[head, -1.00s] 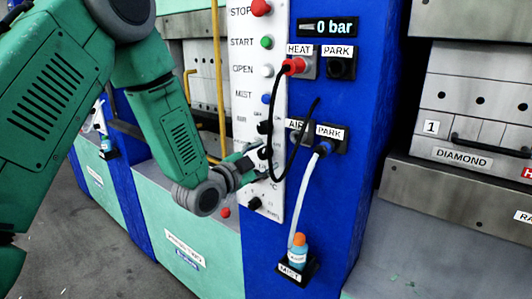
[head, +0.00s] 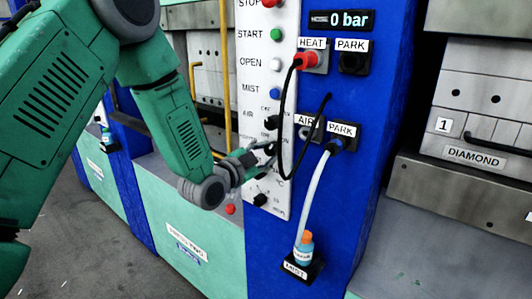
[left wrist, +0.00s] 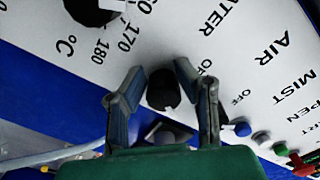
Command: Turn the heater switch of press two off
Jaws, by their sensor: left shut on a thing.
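The white control panel (head: 245,105) stands on the blue column, with a column of buttons and knobs. The heater switch is a black knob (left wrist: 163,90) beside the HEATER lettering in the left wrist view. My left gripper (head: 264,154) is at the panel below the AIR knob (head: 271,122). In the left wrist view its two fingers (left wrist: 160,80) stand on either side of the heater switch and are shut on it. In the head view the fingers largely hide this switch. My right gripper is not in view.
A black temperature dial (head: 260,199) sits just below the gripper. A black hose (head: 283,100) hangs from the red HEAT plug (head: 299,61) close to the fingers. A yellow bar (head: 199,90) stands left.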

